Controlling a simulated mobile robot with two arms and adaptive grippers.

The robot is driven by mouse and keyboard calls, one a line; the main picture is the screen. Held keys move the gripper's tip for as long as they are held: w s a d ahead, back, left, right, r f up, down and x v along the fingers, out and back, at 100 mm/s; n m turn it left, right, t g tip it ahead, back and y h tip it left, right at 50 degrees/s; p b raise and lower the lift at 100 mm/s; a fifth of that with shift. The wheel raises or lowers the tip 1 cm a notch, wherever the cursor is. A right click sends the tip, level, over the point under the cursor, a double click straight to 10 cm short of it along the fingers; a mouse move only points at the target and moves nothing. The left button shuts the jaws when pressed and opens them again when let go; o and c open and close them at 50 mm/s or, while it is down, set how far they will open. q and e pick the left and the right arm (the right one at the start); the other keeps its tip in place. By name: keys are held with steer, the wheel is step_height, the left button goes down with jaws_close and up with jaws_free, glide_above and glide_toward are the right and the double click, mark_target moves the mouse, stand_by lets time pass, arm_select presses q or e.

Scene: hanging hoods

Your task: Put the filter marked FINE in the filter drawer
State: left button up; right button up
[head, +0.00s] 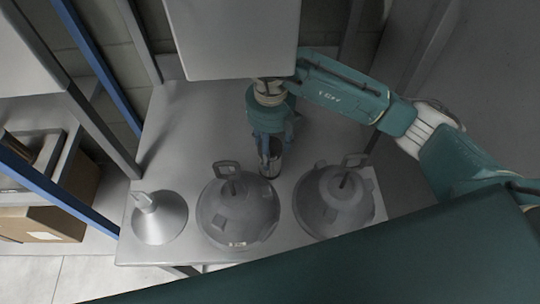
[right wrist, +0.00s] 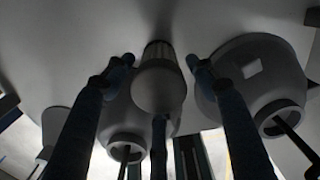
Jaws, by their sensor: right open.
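A small dark cylinder with a pale rim (head: 271,160), possibly a filter, stands on the grey table between the hoods and the back. My right gripper (head: 265,152) reaches down at it from above. No FINE marking is readable, and I cannot make out a filter drawer. My left gripper is not in view.
A cone-shaped hood (head: 160,219) and two dome hoods with handles, the middle one (head: 237,215) and the right one (head: 331,205), stand along the table's front. A big grey box (head: 235,40) hangs above the back. Blue posts and a cardboard box (head: 45,224) are at left.

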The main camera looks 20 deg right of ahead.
steer(key=shift+s+f+p, duration=0.1)
steer(key=shift+f+p, duration=0.35)
steer(key=shift+f, duration=0.15)
step_height(320, 180, down, 4)
steer(key=shift+a+r+p, duration=0.1)
steer(key=shift+r+p, duration=0.05)
steer(key=shift+p, duration=0.65)
steer(key=shift+f, duration=0.4)
steer(key=shift+c, duration=0.6)
